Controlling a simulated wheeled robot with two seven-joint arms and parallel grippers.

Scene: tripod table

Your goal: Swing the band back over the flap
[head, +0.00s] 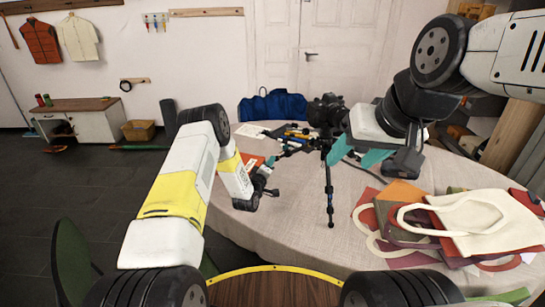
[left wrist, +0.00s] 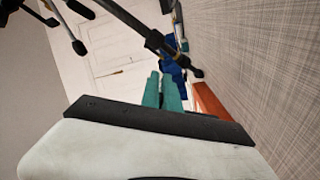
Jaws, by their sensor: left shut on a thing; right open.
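I cannot make out the band or the flap in either view. My left gripper (head: 272,161) is low over the left side of the table, beside an orange-red flat item (head: 252,159). In the left wrist view its teal fingers (left wrist: 162,92) are close together; what they grip is too small or hidden to name. A black camera (head: 327,110) stands on a black tripod (head: 330,195), whose legs also cross the top of the left wrist view (left wrist: 160,45). My right gripper (head: 357,155) is open and empty-looking, just right of the tripod's upper part.
The round table (head: 290,225) has a grey-beige cloth. A blue bag (head: 272,107) lies at the back, with pens and papers in front of it. Cloth bags, one cream (head: 472,223), are heaped at the right. The cloth at front centre is clear.

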